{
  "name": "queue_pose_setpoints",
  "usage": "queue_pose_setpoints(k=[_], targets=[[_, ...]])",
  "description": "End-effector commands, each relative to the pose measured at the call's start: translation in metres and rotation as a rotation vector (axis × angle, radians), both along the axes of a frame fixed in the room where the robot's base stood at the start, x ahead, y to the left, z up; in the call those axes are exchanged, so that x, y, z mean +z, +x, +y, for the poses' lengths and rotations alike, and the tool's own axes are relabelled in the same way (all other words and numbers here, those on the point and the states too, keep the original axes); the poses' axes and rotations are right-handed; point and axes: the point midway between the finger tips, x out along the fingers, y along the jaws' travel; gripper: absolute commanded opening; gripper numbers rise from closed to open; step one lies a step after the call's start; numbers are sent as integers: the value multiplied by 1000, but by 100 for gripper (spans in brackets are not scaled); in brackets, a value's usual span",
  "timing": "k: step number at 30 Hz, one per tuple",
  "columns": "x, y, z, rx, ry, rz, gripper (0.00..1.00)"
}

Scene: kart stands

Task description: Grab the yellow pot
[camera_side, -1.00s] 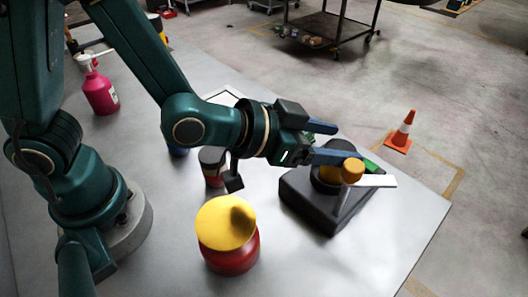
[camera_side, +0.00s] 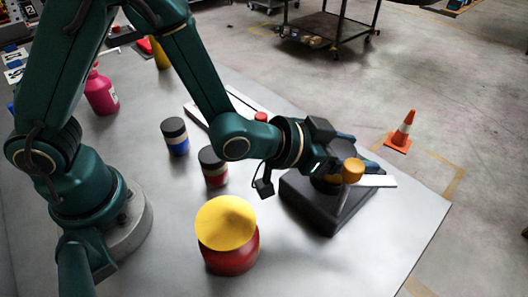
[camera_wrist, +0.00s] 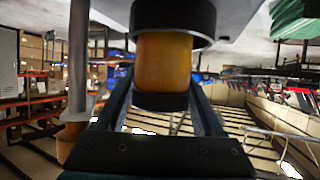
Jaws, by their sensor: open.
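The yellow pot (camera_wrist: 164,62), with dark ends, fills the upper middle of the wrist view. In the side view it is mostly hidden behind my gripper, at the black stand (camera_side: 318,211). My gripper (camera_wrist: 163,88) is open, with one finger on each side of the pot. I cannot tell whether either finger touches it. In the side view my gripper (camera_side: 342,152) is low over the stand, beside an orange knob (camera_side: 352,170) on a grey post.
A red pot with a yellow top (camera_side: 227,224) stands in front. A blue-banded pot (camera_side: 175,136) and a red-banded pot (camera_side: 212,167) stand left of my gripper. A pink bottle (camera_side: 101,92) is farther left. The table's front right is clear.

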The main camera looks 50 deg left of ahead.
Motion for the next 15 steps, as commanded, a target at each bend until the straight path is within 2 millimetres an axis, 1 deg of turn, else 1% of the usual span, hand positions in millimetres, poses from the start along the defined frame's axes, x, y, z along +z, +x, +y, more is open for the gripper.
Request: queue_pose_setpoints(k=[2, 3, 5, 6, 8, 9, 15], targets=[[0, 0, 0, 0, 0, 0, 69], [0, 0, 0, 0, 0, 0, 65], [0, 0, 0, 0, 0, 0, 42], [0, 0, 0, 0, 0, 0, 27], [0, 0, 0, 0, 0, 0, 4], [0, 0, 0, 0, 0, -1, 0], [1, 0, 0, 0, 0, -1, 0]])
